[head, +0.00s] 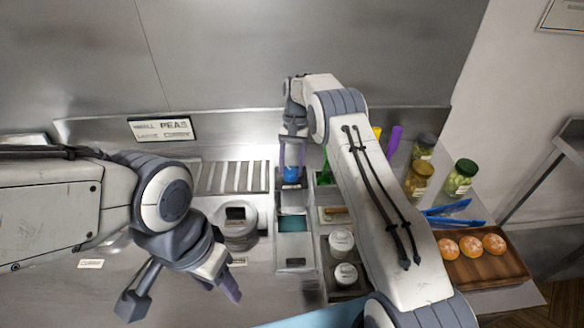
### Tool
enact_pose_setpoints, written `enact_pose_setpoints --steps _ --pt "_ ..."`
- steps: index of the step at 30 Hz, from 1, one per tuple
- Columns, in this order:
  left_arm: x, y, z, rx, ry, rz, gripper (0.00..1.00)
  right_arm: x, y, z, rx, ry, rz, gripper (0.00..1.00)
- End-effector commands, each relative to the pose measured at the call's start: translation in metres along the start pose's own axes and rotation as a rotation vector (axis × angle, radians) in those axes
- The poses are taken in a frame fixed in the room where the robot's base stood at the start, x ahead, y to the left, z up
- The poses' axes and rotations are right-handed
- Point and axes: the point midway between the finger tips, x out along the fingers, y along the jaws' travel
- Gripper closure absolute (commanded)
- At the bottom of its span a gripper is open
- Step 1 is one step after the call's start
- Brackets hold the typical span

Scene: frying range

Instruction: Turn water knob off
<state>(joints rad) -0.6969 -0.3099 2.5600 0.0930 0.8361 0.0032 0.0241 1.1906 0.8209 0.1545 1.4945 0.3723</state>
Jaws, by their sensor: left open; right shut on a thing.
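A small blue water knob (290,175) sits on the steel counter near the middle of the head view. My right gripper (291,165) reaches down over it from behind, with one finger on each side. It is shut on the knob, whose sides are partly hidden by the fingers. The knob's turn angle is too small to tell. My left gripper (182,296) is open and empty over the front left of the counter, well apart from the knob.
A slotted grate (230,177) lies left of the knob. White-lidded jars (341,242), jars of greens (461,177), blue tongs (452,208) and a wooden tray (487,272) with orange round items lie to the right.

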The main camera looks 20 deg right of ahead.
Motion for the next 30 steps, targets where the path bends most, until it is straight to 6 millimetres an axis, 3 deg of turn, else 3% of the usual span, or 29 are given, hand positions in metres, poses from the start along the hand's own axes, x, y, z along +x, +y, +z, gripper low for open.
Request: enact_pose_setpoints --steps 12,30 --pt "0.0024 -0.0002 0.0001 0.000 0.000 0.000 0.50 -0.0007 -0.0014 -0.0001 -0.199 0.002 0.083 1.00" --pt "0.0027 -0.0002 0.0001 0.000 0.000 0.000 0.50 -0.0008 -0.0018 0.0000 -0.235 0.003 0.097 1.00"
